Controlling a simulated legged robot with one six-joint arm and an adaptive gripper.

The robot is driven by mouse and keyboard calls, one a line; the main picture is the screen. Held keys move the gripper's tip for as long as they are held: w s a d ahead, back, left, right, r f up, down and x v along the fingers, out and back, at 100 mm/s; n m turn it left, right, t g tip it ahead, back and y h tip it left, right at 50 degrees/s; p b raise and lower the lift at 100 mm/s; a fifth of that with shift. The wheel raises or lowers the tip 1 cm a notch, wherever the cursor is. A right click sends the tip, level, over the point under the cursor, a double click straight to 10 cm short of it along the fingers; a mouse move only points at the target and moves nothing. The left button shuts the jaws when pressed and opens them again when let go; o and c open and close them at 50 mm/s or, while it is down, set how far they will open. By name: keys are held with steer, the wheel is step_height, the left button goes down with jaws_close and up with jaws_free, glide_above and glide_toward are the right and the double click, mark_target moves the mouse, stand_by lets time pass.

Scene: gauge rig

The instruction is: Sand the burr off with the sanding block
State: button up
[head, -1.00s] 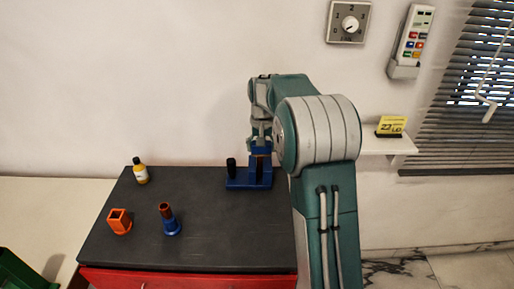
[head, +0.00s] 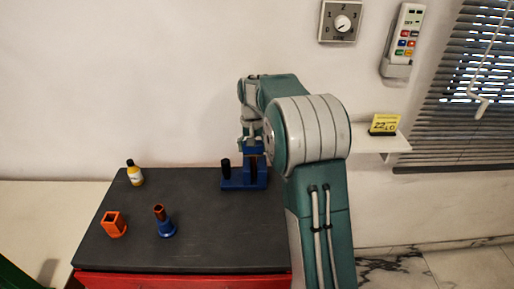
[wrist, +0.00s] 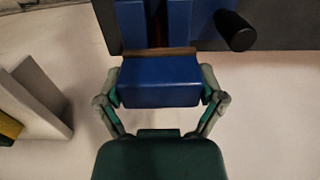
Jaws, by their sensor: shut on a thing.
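The sanding block, blue with a thin brown face (wrist: 160,85), is held between the two fingers of my gripper (wrist: 162,92) in the wrist view. Its brown side faces the blue vise (wrist: 131,25). The block (head: 252,147) also shows in the head view, just above the vise (head: 240,185) at the table's back right. A dark brown piece (wrist: 156,22) stands between the vise's two blue jaws. The block is close to it; I cannot tell whether they touch. I cannot make out the burr. My gripper is shut on the block.
A black vise handle (wrist: 236,30) sticks up beside the jaws. A wall shelf (head: 385,140) is at right.

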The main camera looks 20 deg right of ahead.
steer(key=shift+w+a+f, duration=0.15)
steer(key=shift+w+a, duration=0.1)
steer(key=shift+a, duration=0.45)
steer(key=shift+d, duration=0.1)
steer(key=shift+s+d, duration=0.35)
steer(key=shift+d, duration=0.4)
steer(key=shift+s+d, duration=0.3)
steer(key=shift+d, duration=0.4)
steer(key=shift+w+a, duration=0.1)
steer(key=shift+a, duration=0.1)
steer(key=shift+w+a, duration=0.3)
steer(key=shift+a, duration=0.4)
steer(key=shift+w+a, duration=0.25)
steer(key=shift+a, duration=0.4)
steer(key=shift+d, duration=0.15)
steer(key=shift+s+d, duration=0.3)
steer(key=shift+d, duration=0.25)
